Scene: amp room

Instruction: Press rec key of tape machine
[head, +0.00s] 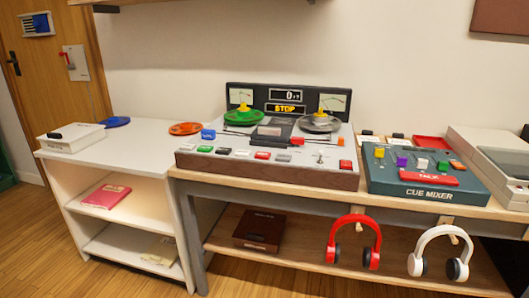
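The tape machine (270,172) sits on the wooden bench in the middle of the head view. It has a green reel, a grey reel and two meters. Its display panel (286,97) reads "STOP" in yellow below a "0" counter. Two more red buttons sit further right, one (297,141) behind the row and one (345,164) near the right edge. Key lettering is too small to read, so I cannot confirm which is rec. Neither gripper is in view.
A cue mixer (425,179) stands right of the machine, with a lidded unit (497,160) beyond. Red headphones (354,240) and white headphones (440,250) hang below the bench's front edge. A white shelf unit (140,145) stands left. Wooden floor shows front left.

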